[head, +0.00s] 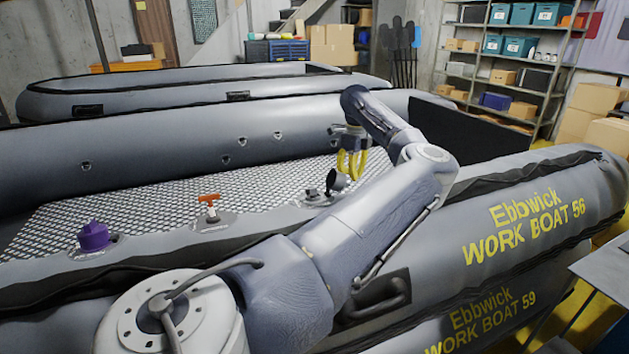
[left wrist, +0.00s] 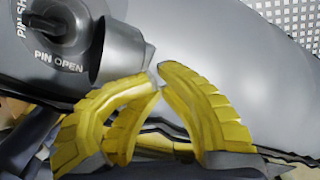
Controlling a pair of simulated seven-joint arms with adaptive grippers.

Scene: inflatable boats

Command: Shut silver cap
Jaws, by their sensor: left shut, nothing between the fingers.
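The silver cap (head: 336,182) stands tipped up and open beside its grey valve (head: 313,197) on the boat's near tube, in the head view. In the left wrist view the valve (left wrist: 60,50) fills the upper left, with a dark pin and the words "PIN OPEN"; a grey metal part (left wrist: 122,52) juts from it near the fingers, and I cannot tell whether it is the cap. My left gripper (head: 351,172) has yellow fingers, shut and empty, just above and right of the cap. Its fingertips (left wrist: 159,76) show close beside the grey part; contact is unclear. My right gripper is not in view.
A purple cap (head: 93,236) and a valve with an orange T-handle (head: 209,205) sit left along the same tube. The boat's patterned floor (head: 150,190) is clear. More boats lie behind and below; shelves (head: 510,70) and boxes stand at the back.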

